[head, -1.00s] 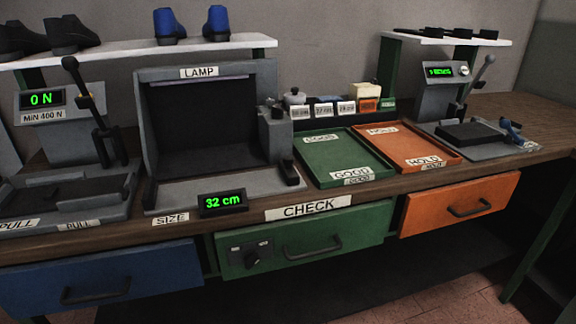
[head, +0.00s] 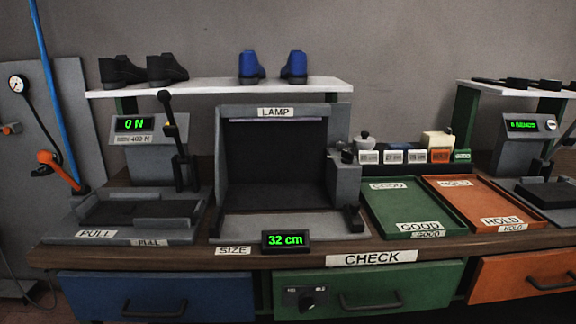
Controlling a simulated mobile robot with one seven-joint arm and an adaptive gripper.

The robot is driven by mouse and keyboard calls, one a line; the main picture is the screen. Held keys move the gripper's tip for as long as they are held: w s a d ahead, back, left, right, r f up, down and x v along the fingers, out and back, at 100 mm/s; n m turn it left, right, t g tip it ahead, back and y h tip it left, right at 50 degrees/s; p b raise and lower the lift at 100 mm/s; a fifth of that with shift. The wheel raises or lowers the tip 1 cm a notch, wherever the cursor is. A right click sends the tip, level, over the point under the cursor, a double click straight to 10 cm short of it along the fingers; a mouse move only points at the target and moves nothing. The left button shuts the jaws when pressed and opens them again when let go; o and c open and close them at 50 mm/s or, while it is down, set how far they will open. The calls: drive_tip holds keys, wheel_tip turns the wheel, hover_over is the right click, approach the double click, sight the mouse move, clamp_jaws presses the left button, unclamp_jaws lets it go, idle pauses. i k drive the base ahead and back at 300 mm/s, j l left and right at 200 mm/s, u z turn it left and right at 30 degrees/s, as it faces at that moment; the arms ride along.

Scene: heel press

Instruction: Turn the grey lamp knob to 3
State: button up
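The grey lamp booth (head: 340,115), labelled LAMP, stands in the middle of the bench with a dark interior. A small dark knob-like part (head: 347,155) sits at the top of the grey block on the booth's right side. It is too small to read any setting. A black rotary knob (head: 307,301) sits on a dark plate at the left of the green drawer front. Its small markings are not clearly legible. I cannot tell for certain which of these is the lamp knob. My gripper is not in view.
Left of the booth is the pull tester (head: 145,212), its display reading 0 N. A 32 cm display (head: 286,240) stands in front. A green tray (head: 377,217) and an orange tray (head: 458,186) lie to the right. Blue shoes (head: 250,68) stand on the shelf above.

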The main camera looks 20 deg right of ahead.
sight(340, 145)
drive_tip(key=z, duration=0.4)
drive_tip(key=j+z, duration=0.15)
drive_tip(key=z, duration=0.3)
drive_tip(key=j+z, duration=0.1)
drive_tip(key=z, duration=0.3)
drive_tip(key=j+z, duration=0.1)
drive_tip(key=z, duration=0.35)
drive_tip(key=j+z, duration=0.1)
drive_tip(key=z, duration=0.3)
drive_tip(key=k+j+z, duration=0.1)
drive_tip(key=j+z, duration=0.2)
drive_tip(key=k+j+z, duration=0.1)
drive_tip(key=j+z, duration=0.2)
drive_tip(key=k+j+z, duration=0.15)
drive_tip(key=j+z, duration=0.15)
drive_tip(key=j, duration=1.1)
drive_tip(key=i+j, duration=0.4)
drive_tip(key=z, duration=0.05)
